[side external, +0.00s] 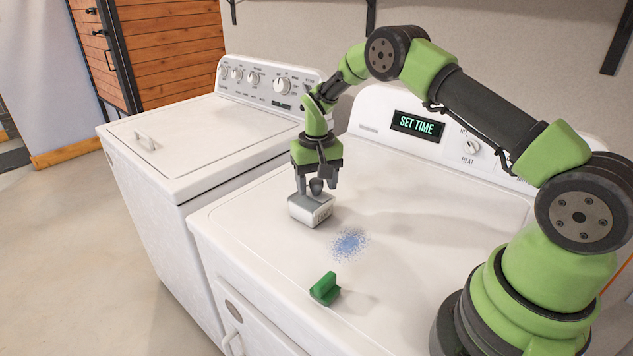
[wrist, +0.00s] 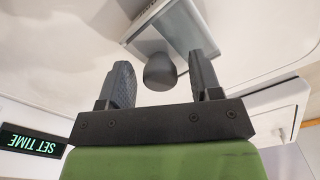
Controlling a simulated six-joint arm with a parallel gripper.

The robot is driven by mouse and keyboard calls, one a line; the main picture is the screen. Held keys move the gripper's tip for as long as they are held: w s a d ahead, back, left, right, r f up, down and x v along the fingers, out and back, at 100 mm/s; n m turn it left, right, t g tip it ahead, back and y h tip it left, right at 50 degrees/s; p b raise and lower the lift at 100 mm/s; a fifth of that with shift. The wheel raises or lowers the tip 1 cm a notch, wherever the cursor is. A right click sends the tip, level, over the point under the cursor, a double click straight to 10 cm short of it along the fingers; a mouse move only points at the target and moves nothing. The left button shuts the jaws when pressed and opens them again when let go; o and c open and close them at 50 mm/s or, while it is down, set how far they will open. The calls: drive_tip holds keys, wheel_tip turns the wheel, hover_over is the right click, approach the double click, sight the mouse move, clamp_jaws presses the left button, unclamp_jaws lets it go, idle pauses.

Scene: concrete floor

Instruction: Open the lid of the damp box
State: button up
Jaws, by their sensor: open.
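The damp box (side external: 311,210) is a small white box with a grey top, standing on the white appliance on the right. A dark round knob (side external: 316,186) stands up from its lid. The knob shows large in the wrist view (wrist: 160,70), with part of the box's grey top (wrist: 150,33) behind it. My gripper (side external: 317,183) points down over the box. Its two fingers are open, one on each side of the knob, and also show in the wrist view (wrist: 163,78). Gaps show between the knob and the fingers. The lid appears to lie on the box.
A green block-like object (side external: 324,289) lies near the front edge, with a patch of blue specks (side external: 349,245) behind it. A control panel with a "SET TIME" display (side external: 417,125) rises at the back. A second white machine (side external: 200,140) stands left.

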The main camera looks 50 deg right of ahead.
drive_tip(key=shift+f, duration=0.1)
clamp_jaws()
drive_tip(key=a, duration=0.6)
drive_tip(key=shift+a, duration=0.35)
unclamp_jaws()
